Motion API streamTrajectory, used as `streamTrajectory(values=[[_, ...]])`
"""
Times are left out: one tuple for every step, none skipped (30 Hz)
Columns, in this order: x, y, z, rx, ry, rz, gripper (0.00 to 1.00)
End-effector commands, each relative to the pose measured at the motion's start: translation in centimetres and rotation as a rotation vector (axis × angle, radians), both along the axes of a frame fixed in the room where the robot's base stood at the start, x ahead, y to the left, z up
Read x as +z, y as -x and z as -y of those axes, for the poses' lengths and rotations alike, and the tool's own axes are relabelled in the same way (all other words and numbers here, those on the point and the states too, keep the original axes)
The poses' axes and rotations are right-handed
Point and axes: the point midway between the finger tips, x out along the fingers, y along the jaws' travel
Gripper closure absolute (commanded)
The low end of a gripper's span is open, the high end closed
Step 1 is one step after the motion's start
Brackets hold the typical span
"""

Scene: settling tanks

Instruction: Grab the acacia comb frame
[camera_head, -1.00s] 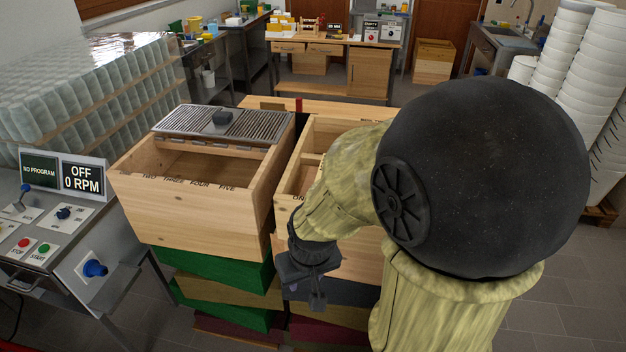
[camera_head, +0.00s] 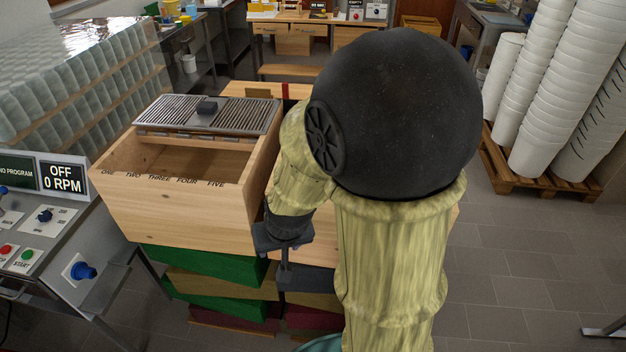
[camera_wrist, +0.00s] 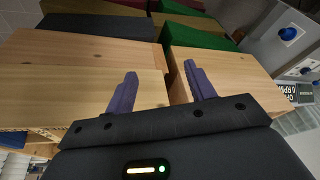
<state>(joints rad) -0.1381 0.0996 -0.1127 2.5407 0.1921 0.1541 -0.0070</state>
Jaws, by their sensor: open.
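No comb frame that I can pick out as acacia shows in either view. A wooden box (camera_head: 182,207) marked ONE to FIVE stands at the left with a slatted metal grid (camera_head: 240,115) over its far part. The inside that shows looks empty. A second wooden box stands to its right, mostly hidden behind my arm. My gripper (camera_head: 284,268) hangs low, in front of the two boxes. In the wrist view it (camera_wrist: 160,85) is open and empty, its two fingers apart before the pale wooden walls of the boxes.
Green and brown stacked supports (camera_head: 205,265) lie under the boxes. A control panel (camera_head: 62,230) reading OFF 0 RPM stands at the left, with stacked glass jars (camera_head: 70,85) behind it. White bucket stacks (camera_head: 545,90) stand on a pallet at the right. Floor (camera_head: 520,265) at the right is clear.

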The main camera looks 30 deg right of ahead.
Motion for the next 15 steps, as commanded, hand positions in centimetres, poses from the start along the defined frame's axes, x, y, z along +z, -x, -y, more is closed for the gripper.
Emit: streamTrajectory(values=[[0.2,-1.4,-0.4,-0.047,-0.007,0.033,0.45],[0.1,-2.3,-0.4,-0.083,-0.008,0.060,0.45],[0.1,-3.5,-0.3,-0.136,-0.002,0.100,0.45],[0.1,-4.3,-0.2,-0.176,0.005,0.130,0.45],[0.1,-5.2,0.1,-0.215,0.018,0.162,0.45],[0.2,-6.2,0.5,-0.267,0.040,0.205,0.45],[0.3,-6.8,1.0,-0.306,0.060,0.238,0.45],[0.5,-7.5,1.4,-0.344,0.085,0.273,0.45],[0.8,-8.3,2.1,-0.393,0.122,0.323,0.45],[1.2,-8.8,2.6,-0.428,0.152,0.360,0.45],[1.6,-9.2,3.2,-0.461,0.184,0.401,0.45],[2.3,-9.7,3.9,-0.502,0.229,0.452,0.45],[2.8,-9.9,4.4,-0.530,0.262,0.489,0.45],[3.4,-10.2,4.9,-0.556,0.294,0.525,0.45],[4.1,-10.3,5.4,-0.582,0.332,0.568,0.45]])
